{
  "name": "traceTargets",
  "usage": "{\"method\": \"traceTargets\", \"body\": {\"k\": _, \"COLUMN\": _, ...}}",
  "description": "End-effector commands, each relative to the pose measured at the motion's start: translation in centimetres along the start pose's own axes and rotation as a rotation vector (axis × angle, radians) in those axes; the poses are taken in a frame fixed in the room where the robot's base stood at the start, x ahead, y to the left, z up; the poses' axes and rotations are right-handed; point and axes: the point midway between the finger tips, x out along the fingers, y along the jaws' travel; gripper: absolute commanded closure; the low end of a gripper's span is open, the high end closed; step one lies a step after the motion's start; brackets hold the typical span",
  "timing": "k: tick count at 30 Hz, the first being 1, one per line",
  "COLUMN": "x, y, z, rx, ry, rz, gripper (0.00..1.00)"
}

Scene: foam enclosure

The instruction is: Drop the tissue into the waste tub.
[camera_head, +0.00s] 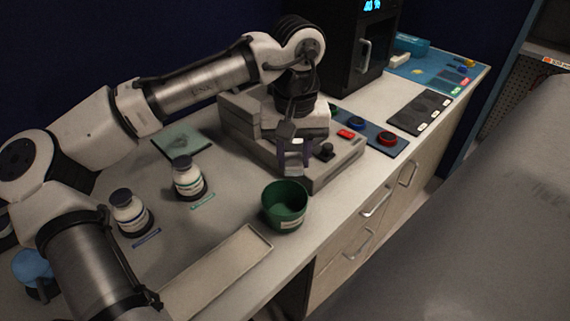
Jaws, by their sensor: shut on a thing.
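My gripper (295,168) points down over the grey instrument at the middle of the bench. It is shut on a small pale thing, the tissue (296,144), of which only a little shows between the fingers. The dark green waste tub (285,221) with a pale label stands upright on the bench, just below and in front of the gripper in the picture. The gripper is apart from the tub, toward its back. The inside of the tub looks dark, and its bottom is not clear.
The grey instrument (340,160) stands close behind the tub. Two white bottles with dark caps (188,180) (131,214) stand to the left. A pale shallow tray (215,277) lies in front. The bench's front edge runs close by the tub.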

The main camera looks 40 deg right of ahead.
Motion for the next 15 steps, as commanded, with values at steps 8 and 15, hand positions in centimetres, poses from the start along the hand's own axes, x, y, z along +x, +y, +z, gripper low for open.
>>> {"method": "traceTargets", "body": {"k": 8, "x": 2.8, "y": 0.0, "z": 0.0, "rx": 0.0, "ry": 0.001, "rz": -0.001, "gripper": 0.94}}
{"method": "traceTargets", "body": {"k": 15, "x": 2.7, "y": 0.0, "z": 0.0, "rx": 0.0, "ry": 0.0, "rz": 0.0, "gripper": 0.94}}
